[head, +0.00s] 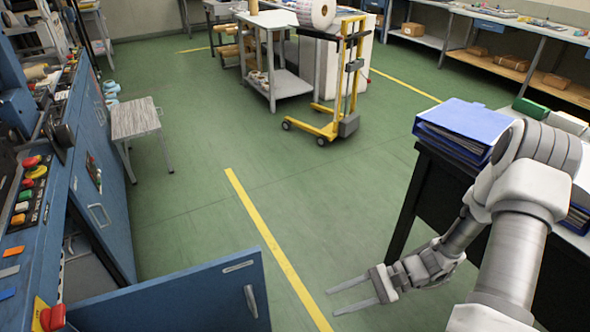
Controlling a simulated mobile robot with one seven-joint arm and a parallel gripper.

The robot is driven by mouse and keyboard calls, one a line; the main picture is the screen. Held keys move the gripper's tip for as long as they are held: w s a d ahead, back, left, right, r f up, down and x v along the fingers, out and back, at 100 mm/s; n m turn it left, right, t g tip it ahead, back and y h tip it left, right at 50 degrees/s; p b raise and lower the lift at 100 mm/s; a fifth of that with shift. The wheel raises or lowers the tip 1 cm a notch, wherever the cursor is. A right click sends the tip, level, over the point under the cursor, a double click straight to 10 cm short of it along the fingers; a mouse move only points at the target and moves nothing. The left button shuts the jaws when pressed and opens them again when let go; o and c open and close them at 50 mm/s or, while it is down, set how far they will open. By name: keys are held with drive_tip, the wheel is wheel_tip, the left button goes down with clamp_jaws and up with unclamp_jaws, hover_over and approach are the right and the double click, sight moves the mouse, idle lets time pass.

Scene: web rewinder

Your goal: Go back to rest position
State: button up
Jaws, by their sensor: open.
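My gripper (356,297) is at the lower middle of the head view, at the end of my white and grey arm. Its two fingers point left and stand apart, with nothing between them. It hangs over the green floor (230,255), near a yellow floor line (265,235). My arm reaches in from the right edge, beside the dark table, and its bent joint is in front of part of the blue binders.
A dark table (460,172) with blue binders (465,122) stands right. A blue machine (90,150) with an open door (180,300) is left. A stool (137,120), yellow lift cart (335,125) and grey work table (290,85) stand beyond. The middle floor is clear.

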drive_tip(key=s+d+r+n+t+h+p, duration=0.1)
drive_tip(key=r+n+h+p, duration=0.3)
drive_tip(key=r, duration=1.1)
drive_tip(key=s+d+r+n+t+h+p, duration=0.1)
drive_tip(key=s+r+n+t+h+p, duration=0.3)
drive_tip(key=r, duration=1.2)
drive_tip(key=s+d+r+n+t+h+p, duration=0.1)
drive_tip(key=r+p, duration=0.6)
drive_tip(key=r, duration=0.9)
drive_tip(key=s+n+t+h, duration=0.1)
drive_tip(key=s+n+h, duration=0.1)
drive_tip(key=n+h, duration=0.1)
drive_tip(key=shift+d+r+t+h+p, duration=0.2)
drive_tip(key=shift+d+t+h+p, duration=0.15)
drive_tip(key=shift+h, duration=0.25)
